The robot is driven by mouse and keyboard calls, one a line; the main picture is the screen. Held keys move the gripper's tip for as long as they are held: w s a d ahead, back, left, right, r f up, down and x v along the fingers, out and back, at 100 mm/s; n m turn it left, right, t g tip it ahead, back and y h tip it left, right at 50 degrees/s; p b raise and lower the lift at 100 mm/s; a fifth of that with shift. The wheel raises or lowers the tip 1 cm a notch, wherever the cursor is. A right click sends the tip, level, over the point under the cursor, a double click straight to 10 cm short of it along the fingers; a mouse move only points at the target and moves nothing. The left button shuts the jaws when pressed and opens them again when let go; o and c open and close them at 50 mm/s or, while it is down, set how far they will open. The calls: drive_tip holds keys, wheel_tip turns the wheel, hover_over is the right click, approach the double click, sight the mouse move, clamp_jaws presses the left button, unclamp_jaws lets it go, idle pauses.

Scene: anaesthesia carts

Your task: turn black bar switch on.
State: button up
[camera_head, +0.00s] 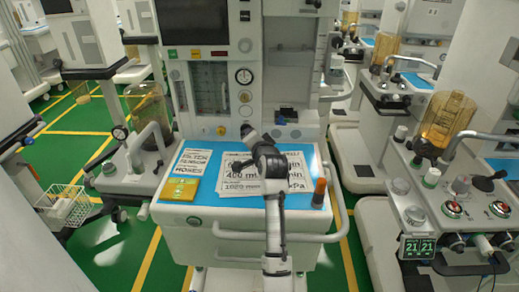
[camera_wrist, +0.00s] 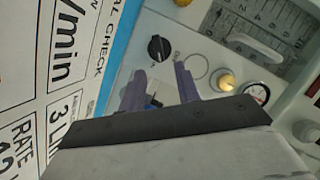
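The black bar switch (camera_wrist: 158,48) is a round black knob with a light mark on a pale panel, in the wrist view. It lies just beyond my gripper's fingertips, apart from them. My gripper (camera_wrist: 160,72) has two purple fingers spread apart, with a small dark and blue part showing between their bases. In the head view my gripper (camera_head: 248,133) reaches over the cart top toward the lower front panel. There the switch cannot be made out and seems hidden by the gripper. Whether the switch is on or off I cannot tell.
Printed sheets (camera_head: 240,175) and a yellow box (camera_head: 180,188) lie on the blue cart top (camera_head: 225,203). An orange-capped bottle (camera_head: 319,193) stands at its right edge. A gauge (camera_wrist: 257,93) and a yellowish knob (camera_wrist: 225,82) sit right of the switch. Other carts stand on both sides.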

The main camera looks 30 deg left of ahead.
drive_tip(key=b+v, duration=0.1)
drive_tip(key=v, duration=0.7)
drive_tip(key=shift+s+d+r, duration=0.1)
drive_tip(key=shift+s+d, duration=0.05)
drive_tip(key=shift+d, duration=0.05)
